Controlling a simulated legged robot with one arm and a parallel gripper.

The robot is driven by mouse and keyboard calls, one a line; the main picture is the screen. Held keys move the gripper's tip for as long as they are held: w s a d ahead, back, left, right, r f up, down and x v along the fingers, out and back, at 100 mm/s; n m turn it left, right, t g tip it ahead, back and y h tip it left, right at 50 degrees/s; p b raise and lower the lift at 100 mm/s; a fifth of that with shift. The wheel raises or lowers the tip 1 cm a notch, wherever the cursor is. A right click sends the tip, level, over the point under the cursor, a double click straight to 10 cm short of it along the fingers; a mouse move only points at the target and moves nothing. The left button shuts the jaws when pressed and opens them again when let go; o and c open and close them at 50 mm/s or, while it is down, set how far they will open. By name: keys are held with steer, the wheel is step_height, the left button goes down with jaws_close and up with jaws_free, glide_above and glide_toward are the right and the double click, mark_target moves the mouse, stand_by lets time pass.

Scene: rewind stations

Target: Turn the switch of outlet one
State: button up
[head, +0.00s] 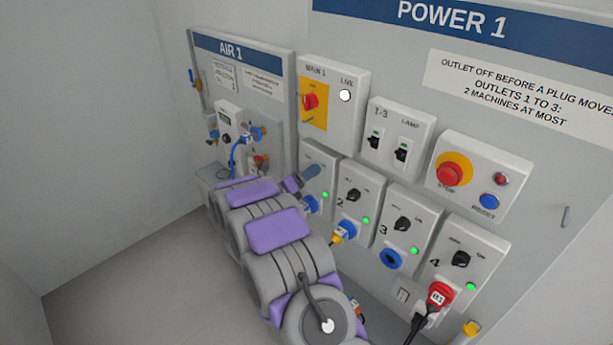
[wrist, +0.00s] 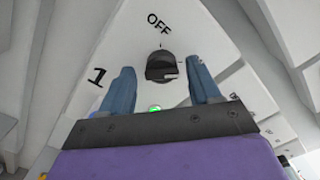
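The outlet one panel (wrist: 160,35) is a pale plate marked "1" in the wrist view, with "OFF" printed above its black rotary switch (wrist: 160,66). A green lamp (wrist: 154,108) is lit below the switch. My gripper (wrist: 160,72) is open, with one blue finger on each side of the switch; I see a gap on both sides. How far the fingertips are from the panel face is unclear. In the head view my gripper (head: 308,175) is in front of the outlet one panel (head: 317,155) and hides its switch.
Outlets 2 (head: 352,196), 3 (head: 402,224) and 4 (head: 461,259) stand to the right, with plugs below some of them. The red stop button (head: 449,175) and lamp switches (head: 402,150) are above. The AIR 1 board (head: 245,60) with valves and a blue hose is to the left.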

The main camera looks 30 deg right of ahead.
steer(key=c, duration=1)
steer(key=shift+o, duration=0.2)
steer(key=shift+s, duration=0.1)
steer(key=shift+n, duration=0.4)
steer(key=n+p, duration=0.5)
steer(key=n, duration=0.3)
steer(key=shift+r+n, duration=0.15)
steer(key=shift+n, duration=0.15)
steer(key=n+p, duration=0.3)
steer(key=n, duration=0.2)
steer(key=shift+p, duration=0.35)
steer(key=shift+n+p, duration=0.9)
steer(key=shift+n, duration=0.8)
